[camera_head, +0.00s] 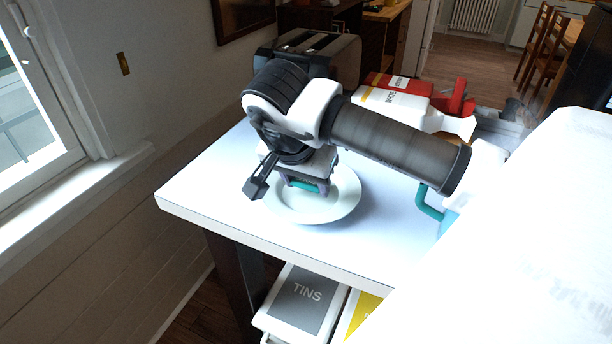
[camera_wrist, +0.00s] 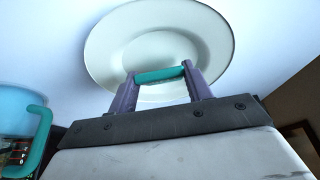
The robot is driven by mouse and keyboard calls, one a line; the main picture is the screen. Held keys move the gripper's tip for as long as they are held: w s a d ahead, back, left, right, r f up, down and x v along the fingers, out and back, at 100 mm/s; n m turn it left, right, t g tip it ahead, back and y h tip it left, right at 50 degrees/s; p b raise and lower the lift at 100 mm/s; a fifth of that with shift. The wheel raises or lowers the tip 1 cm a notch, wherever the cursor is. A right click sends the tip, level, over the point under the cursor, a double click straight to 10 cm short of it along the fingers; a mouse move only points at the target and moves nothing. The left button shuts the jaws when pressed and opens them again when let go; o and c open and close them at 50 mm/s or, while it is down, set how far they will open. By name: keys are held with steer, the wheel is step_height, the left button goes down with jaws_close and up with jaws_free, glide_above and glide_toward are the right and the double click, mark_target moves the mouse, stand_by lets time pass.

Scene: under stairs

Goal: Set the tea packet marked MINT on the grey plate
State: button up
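The pale grey-white round plate (camera_head: 345,205) lies on the white tabletop, and its rim also shows in the wrist view (camera_wrist: 105,50). My gripper (camera_head: 306,187) points down over the plate. Its two purple fingers (camera_wrist: 160,80) are closed on a thin teal item (camera_wrist: 160,75), seen edge-on, which also shows in the head view (camera_head: 304,186). No lettering is visible on it, so I cannot read MINT. The item appears to be just above or at the plate; contact cannot be told. The plate bears nothing else that I can see.
A light-blue vessel (camera_wrist: 12,105) with a teal handle (camera_head: 428,203) is beside the plate. A TINS bin (camera_head: 303,300) sits below. The table's front-left is clear.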

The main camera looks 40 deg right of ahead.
steer(key=o, duration=0.4)
steer(key=shift+o, duration=0.2)
steer(key=shift+r+p, duration=0.55)
steer(key=p+v, duration=0.6)
steer(key=v, duration=0.5)
steer(key=shift+a, duration=0.2)
steer(key=shift+r, duration=0.1)
